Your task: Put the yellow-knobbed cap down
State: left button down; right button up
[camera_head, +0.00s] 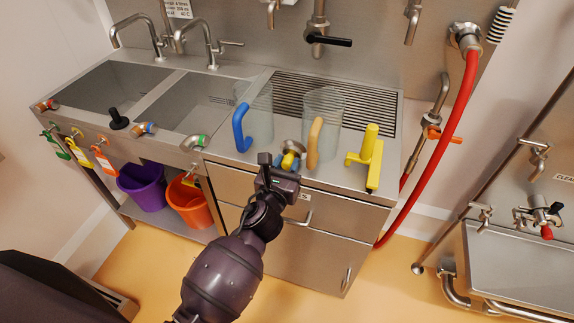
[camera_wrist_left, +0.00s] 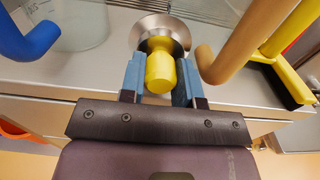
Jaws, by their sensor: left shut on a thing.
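The yellow-knobbed cap has a shiny round metal body (camera_wrist_left: 160,28) and a yellow knob (camera_wrist_left: 159,72). In the head view the cap (camera_head: 292,146) is at the counter's front edge, between the blue-handled and tan-handled jugs. My left gripper (camera_head: 286,160) reaches in from the front, and its blue fingers (camera_wrist_left: 161,80) are shut on the knob, one on each side. The metal body points away from my wrist, towards the counter. I cannot tell whether it touches the counter. My right gripper is not in view.
A clear jug with a blue handle (camera_head: 239,128) stands left of the cap; another with a tan handle (camera_head: 314,143) stands close on its right. Sinks (camera_head: 190,110) are left, and a ribbed drainer (camera_head: 372,108) is behind.

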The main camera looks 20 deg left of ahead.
pick_arm(q)
jog(key=shift+f, duration=0.15)
jog(key=c, duration=0.8)
grip_release()
jog(key=shift+r, duration=0.25)
jog(key=s, duration=1.2)
jog(key=shift+a+f+b, duration=0.1)
jog(key=shift+a+b, duration=0.05)
jog(key=shift+b, duration=0.15)
